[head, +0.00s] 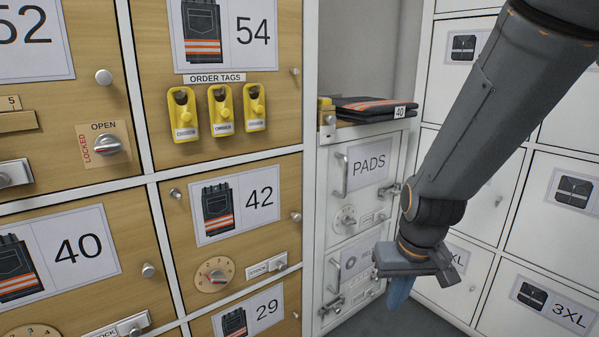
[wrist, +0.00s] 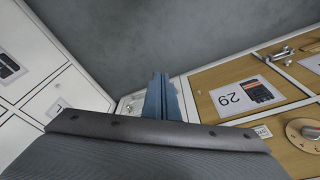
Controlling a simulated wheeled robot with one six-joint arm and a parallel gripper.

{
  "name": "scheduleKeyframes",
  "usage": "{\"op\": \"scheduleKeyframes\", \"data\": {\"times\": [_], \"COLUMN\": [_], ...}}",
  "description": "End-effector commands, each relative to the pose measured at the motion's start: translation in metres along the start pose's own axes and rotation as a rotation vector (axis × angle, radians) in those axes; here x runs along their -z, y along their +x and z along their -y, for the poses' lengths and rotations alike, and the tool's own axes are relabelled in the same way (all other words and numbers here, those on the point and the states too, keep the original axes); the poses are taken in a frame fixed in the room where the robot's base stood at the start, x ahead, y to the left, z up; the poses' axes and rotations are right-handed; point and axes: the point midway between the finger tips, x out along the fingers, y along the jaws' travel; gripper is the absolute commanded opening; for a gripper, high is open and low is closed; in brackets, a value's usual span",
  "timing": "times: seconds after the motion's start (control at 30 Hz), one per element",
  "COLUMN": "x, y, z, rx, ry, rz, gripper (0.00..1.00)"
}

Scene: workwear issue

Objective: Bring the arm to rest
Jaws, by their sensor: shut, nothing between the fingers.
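My gripper (head: 400,290) hangs at the lower right of the head view, in front of the lower white doors. Its blue fingers point down and are shut with nothing held. In the wrist view the blue fingers (wrist: 162,98) stand together beyond the dark gripper housing (wrist: 155,150), with grey floor (wrist: 180,40) past them. My arm comes down from the top right and covers part of the white lockers.
Wooden locker doors (head: 250,225) with knobs and dials fill the left. Yellow order tags (head: 221,110) hang on one door. Folded dark workwear (head: 370,108) lies on a ledge above the PADS door (head: 368,170). White lockers (head: 560,230) stand at right.

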Motion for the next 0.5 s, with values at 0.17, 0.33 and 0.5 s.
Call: {"op": "scheduleKeyframes", "data": {"times": [0.17,0.33,0.5], "x": [-0.029,-0.037,-0.048], "y": [-0.013,-0.027,-0.045], "z": [0.004,0.035,0.074], "rx": [-0.021,-0.001,0.031], "ry": [0.034,-0.018,-0.099], "rz": [-0.031,-0.022,0.000], "gripper": [0.00,0.00,0.00]}}
